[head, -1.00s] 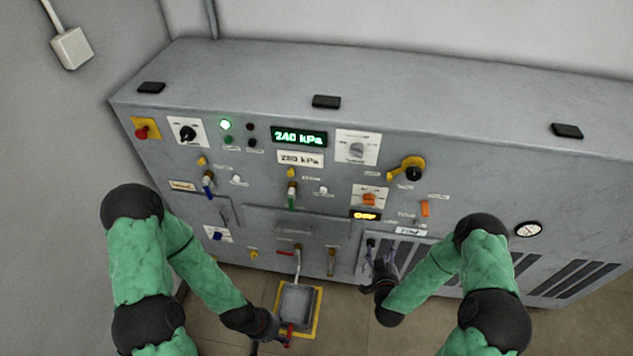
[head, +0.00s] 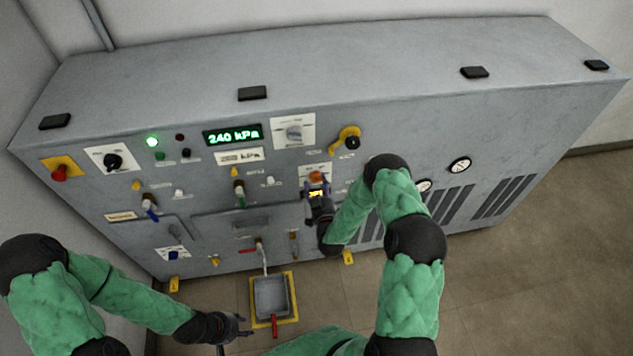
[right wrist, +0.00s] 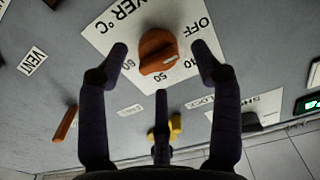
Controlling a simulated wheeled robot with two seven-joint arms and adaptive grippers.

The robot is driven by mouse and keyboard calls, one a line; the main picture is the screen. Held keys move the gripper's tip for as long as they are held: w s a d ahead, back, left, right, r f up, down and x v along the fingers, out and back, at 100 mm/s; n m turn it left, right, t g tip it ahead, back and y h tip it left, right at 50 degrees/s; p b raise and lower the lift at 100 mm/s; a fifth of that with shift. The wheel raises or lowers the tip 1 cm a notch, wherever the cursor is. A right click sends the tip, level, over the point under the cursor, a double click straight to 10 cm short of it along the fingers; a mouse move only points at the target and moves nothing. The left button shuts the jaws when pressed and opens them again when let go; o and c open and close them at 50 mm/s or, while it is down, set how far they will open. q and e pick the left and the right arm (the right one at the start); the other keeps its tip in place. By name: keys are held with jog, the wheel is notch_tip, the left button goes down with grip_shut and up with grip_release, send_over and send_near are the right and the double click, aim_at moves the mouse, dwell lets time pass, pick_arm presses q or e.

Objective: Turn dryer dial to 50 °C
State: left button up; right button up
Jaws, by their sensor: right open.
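The orange dryer dial (head: 316,178) is on its white plate on the panel. In the right wrist view the dial (right wrist: 156,46) sits on a plate (right wrist: 103,32) marked OFF, 40, 50 and 60, seen upside down. Its white mark faces the OFF and 40 side; I cannot tell the exact setting. My right gripper (right wrist: 160,54) is open, its fingers on either side of the dial with gaps.
A grey tray (head: 256,306) with a yellow border and red handle (head: 275,325) is on the floor. A yellow-and-black knob (head: 350,140) is up right of the dial. In the wrist view an orange lever (right wrist: 65,122) and a yellow part (right wrist: 174,127) are nearby.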

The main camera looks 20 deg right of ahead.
jog(key=shift+x, duration=0.9)
jog(key=c, duration=1.1)
jog(key=shift+w, duration=0.1)
jog(key=shift+c, duration=0.2)
jog(key=shift+r, duration=0.1)
